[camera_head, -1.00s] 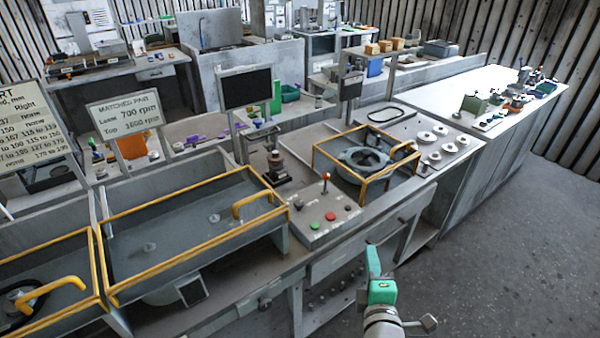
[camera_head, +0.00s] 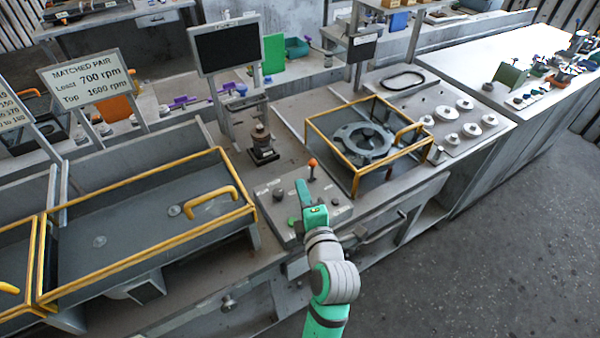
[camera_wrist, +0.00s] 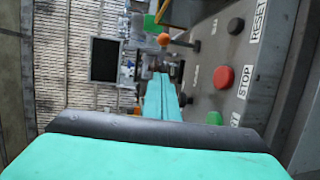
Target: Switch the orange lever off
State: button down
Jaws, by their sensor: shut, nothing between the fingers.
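The orange lever (camera_head: 312,163) is a small orange ball on a thin stem, standing upright at the back of the grey control box (camera_head: 347,212). It also shows in the wrist view (camera_wrist: 163,39), at the upper middle. My gripper (camera_head: 301,183) is over the left-middle part of the box, just in front of and slightly left of the lever, apart from it in the picture. In the wrist view its teal fingers (camera_wrist: 160,90) are together and empty. The red button (camera_wrist: 223,77) and the green button (camera_wrist: 214,118) lie to the right of the fingers. My gripper hides part of the box in the head view.
A yellow-framed guard (camera_head: 356,185) around a round blower housing (camera_head: 362,142) stands right of the box. A dark fixture (camera_head: 262,145) stands behind it. A yellow-railed tray (camera_head: 140,215) is at the left. A black monitor (camera_head: 228,46) rises behind.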

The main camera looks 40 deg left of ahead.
aim_at(312, 170)
jog(key=x, duration=0.6)
jog(key=s+a+x, duration=0.1)
jog(key=x, duration=0.1)
jog(key=shift+w+a, duration=0.15)
jog(key=shift+a, duration=0.15)
jog(key=shift+w+d, duration=1.05)
jog(key=shift+d, duration=0.15)
jog(key=shift+w+d+r, duration=0.1)
jog(key=shift+w+d, duration=0.25)
jog(key=shift+d, duration=0.15)
jog(key=shift+d, duration=0.1)
